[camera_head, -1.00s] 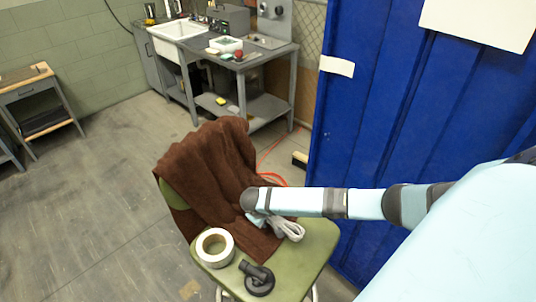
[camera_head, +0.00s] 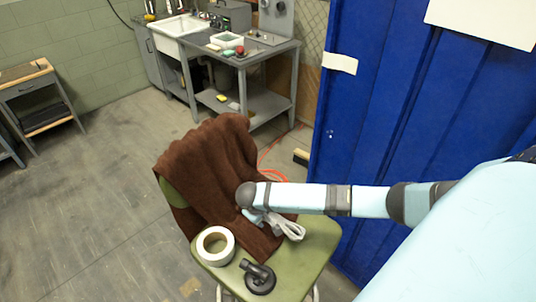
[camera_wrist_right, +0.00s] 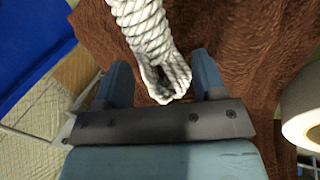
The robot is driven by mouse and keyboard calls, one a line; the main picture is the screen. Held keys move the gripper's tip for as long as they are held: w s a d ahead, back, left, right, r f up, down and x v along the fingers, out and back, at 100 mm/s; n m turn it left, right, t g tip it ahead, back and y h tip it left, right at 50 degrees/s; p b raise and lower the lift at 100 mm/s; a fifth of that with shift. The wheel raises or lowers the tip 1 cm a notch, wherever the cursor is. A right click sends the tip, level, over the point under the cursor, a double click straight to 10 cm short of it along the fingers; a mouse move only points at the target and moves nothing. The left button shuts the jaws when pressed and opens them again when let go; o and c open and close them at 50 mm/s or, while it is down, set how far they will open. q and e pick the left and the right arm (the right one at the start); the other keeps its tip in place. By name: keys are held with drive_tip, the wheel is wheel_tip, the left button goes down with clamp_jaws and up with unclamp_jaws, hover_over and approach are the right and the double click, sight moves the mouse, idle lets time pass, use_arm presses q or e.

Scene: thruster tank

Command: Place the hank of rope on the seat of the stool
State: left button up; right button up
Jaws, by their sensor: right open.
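The hank of rope (camera_head: 288,229), pale grey-white, lies on the right part of a green seat (camera_head: 318,246), against a brown cloth. In the right wrist view the twisted rope (camera_wrist_right: 147,28) reaches down between the fingers. My right gripper (camera_wrist_right: 162,72) is open, with one finger on each side of the rope's looped end. In the head view my right gripper (camera_head: 256,216) is low over the seat, partly hidden by its own wrist. The green seat has a backrest under the cloth. I see no separate stool. My left gripper is not in view.
A white tape roll (camera_head: 215,246) and a black knobbed disc (camera_head: 258,278) sit at the seat's front. The brown cloth (camera_head: 205,165) drapes over the backrest. A blue container wall (camera_head: 400,110) stands close on the right. A grey workbench (camera_head: 262,58) is behind; open floor lies left.

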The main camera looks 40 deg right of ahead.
drive_tip(key=v, duration=0.8)
drive_tip(key=shift+r, duration=0.25)
drive_tip(key=shift+s+d+f, duration=0.1)
drive_tip(key=shift+d, duration=0.05)
